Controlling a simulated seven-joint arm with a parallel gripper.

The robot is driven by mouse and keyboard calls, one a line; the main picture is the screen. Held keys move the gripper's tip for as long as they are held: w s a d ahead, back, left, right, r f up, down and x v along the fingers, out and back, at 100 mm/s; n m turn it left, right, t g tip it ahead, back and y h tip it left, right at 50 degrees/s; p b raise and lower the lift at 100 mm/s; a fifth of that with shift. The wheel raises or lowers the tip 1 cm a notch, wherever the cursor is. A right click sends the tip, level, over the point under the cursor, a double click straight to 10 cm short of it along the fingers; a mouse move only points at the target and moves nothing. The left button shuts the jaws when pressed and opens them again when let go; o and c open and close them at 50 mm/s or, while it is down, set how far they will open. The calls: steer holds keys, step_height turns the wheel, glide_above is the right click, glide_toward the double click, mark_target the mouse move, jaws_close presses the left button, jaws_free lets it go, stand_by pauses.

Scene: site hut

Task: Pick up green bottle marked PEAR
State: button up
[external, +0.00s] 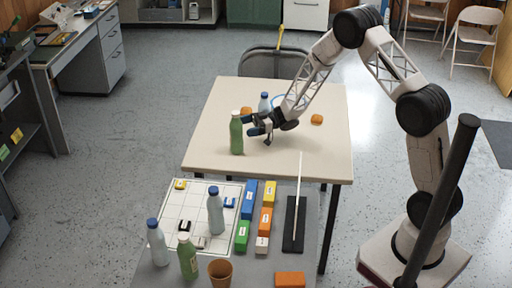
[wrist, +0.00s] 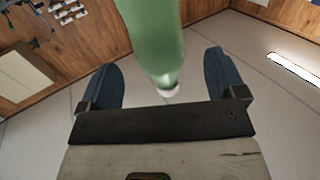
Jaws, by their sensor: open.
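A green bottle (external: 237,135) with a white cap stands upright on the far beige table. My gripper (external: 252,125) is open just to its right, with its fingers pointing at it. In the wrist view the green bottle (wrist: 155,40) appears inverted, its white cap low, across the gap between the two blue fingers of my gripper (wrist: 160,70). No contact with either finger shows. A second green bottle (external: 188,258) with a pale cap stands on the nearer grey table. I cannot read a PEAR marking on either bottle.
A blue-capped bottle (external: 264,102), a blue-rimmed round item (external: 277,100) and orange items (external: 317,119) are on the far table (external: 208,140). The near table holds blue-capped bottles (external: 215,212), coloured blocks (external: 268,194), a brown cup (external: 220,272) and a black stand with a thin rod (external: 295,225).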

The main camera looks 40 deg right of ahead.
mark_target(236, 122)
steer(key=shift+a, duration=0.1)
steer(key=shift+x, duration=2.55)
steer(key=shift+w, duration=0.1)
steer(key=shift+c, duration=0.3)
steer(key=c, duration=0.9)
steer(key=shift+r, duration=0.1)
steer(key=shift+c, duration=0.2)
steer(key=shift+r, duration=1.65)
steer(key=s+d+r, duration=0.1)
steer(key=s+d, duration=0.3)
steer(key=s, duration=1.1)
steer(key=shift+s+d+r, duration=0.15)
steer(key=shift+s+r, duration=0.1)
